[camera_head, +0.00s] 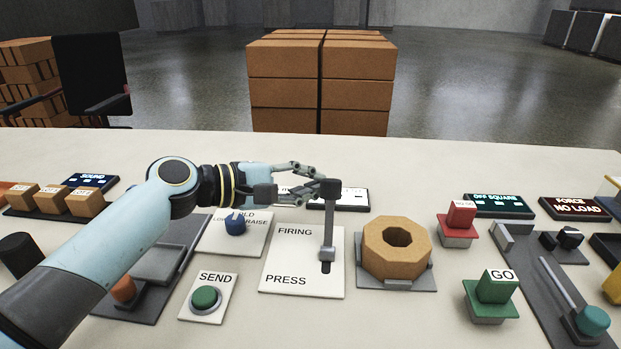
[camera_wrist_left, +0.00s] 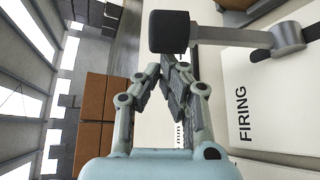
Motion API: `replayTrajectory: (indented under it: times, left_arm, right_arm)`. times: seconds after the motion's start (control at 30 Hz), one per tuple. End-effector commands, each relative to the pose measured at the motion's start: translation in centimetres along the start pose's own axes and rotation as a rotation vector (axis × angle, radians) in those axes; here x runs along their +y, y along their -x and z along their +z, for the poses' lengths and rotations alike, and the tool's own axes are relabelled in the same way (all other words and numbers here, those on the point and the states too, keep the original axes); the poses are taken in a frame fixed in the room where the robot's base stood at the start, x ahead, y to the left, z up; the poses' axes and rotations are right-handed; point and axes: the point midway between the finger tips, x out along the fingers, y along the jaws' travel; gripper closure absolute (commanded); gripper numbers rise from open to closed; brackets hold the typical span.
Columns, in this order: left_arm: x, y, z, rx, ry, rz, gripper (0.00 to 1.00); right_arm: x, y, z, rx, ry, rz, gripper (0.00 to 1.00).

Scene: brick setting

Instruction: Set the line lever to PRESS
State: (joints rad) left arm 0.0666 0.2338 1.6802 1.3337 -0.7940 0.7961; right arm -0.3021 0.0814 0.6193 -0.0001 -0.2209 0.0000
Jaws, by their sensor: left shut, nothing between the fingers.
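The line lever (camera_head: 328,222) stands on a white plate (camera_head: 290,262) with FIRING printed at the far end and PRESS at the near end. Its grey stick runs up from a collar to a dark block knob, toward the FIRING end in the head view; some dark slot shows on the near side of the collar. My left gripper (camera_head: 318,184) is shut and empty, its fingertips close beside and behind the knob. The left wrist view shows the knob (camera_wrist_left: 168,32) just past the closed fingertips (camera_wrist_left: 172,65). I cannot tell whether they touch. My right gripper is out of view.
Left of the plate are a blue knob (camera_head: 235,223) and a green SEND button (camera_head: 205,298). Right of it an orange octagonal ring (camera_head: 397,247) sits in a grey holder. A red button (camera_head: 461,215) and a green GO button (camera_head: 497,287) stand farther right.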

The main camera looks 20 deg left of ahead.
Motion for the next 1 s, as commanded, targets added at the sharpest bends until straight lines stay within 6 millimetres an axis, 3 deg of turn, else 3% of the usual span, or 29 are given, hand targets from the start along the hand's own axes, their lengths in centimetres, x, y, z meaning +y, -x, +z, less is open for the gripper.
replayTrajectory:
  times: [1.0]
  left_arm:
    - [0.0,0.7,1.0,0.0,-0.095,0.064,1.0]
  right_arm:
    - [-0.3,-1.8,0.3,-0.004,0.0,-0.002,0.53]
